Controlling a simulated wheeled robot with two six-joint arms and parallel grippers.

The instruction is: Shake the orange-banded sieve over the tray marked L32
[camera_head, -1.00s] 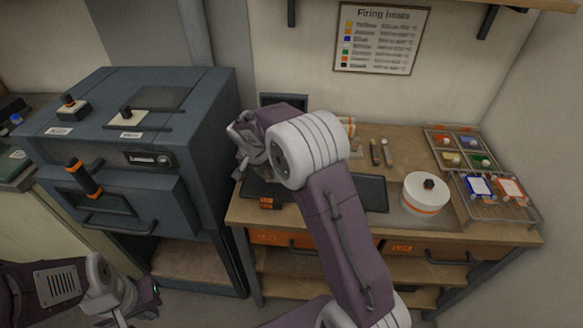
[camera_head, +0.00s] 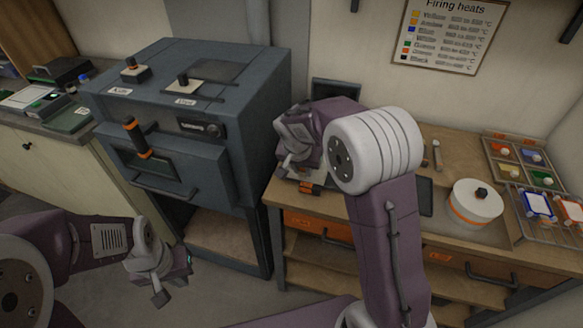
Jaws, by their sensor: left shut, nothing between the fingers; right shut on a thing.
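My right gripper (camera_head: 290,160) is over the left end of the wooden bench (camera_head: 445,150). Another dark flat surface (camera_head: 425,196) shows right of my forearm. My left gripper (camera_head: 176,284) is shut and empty, low in front of the kiln.
A dark grey kiln (camera_head: 262,110) with an orange-ended handle (camera_head: 137,137) stands left of the bench. A rack (camera_head: 558,218) and a compartment tray of colours (camera_head: 521,150) are at the right. A "Firing heats" chart (camera_head: 450,38) hangs on the wall.

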